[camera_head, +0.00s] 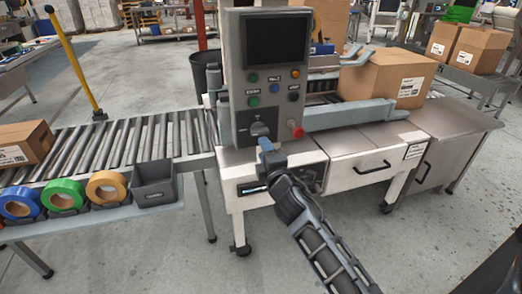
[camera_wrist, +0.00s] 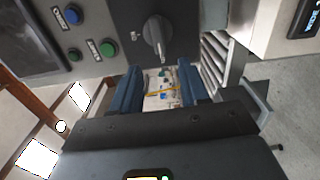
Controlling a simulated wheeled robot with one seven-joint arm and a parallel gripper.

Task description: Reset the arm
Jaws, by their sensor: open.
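My gripper (camera_head: 266,146) is in front of the lower part of a grey control panel (camera_head: 240,112), just below its dark rotary knob (camera_head: 259,129). In the wrist view my gripper (camera_wrist: 160,68) shows two blue fingers spread apart with nothing held between them. The knob (camera_wrist: 157,38) appears beyond the fingertips, apart from them as far as I can tell. Its pointer lies roughly along the picture's vertical in the wrist view. Blue and green buttons sit beside it on the panel.
A red button (camera_head: 298,132) juts from the panel's lower right. A roller conveyor (camera_head: 120,150) with tape rolls and a dark bin (camera_head: 155,184) is at the left. Open floor (camera_head: 430,240) lies at the lower right.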

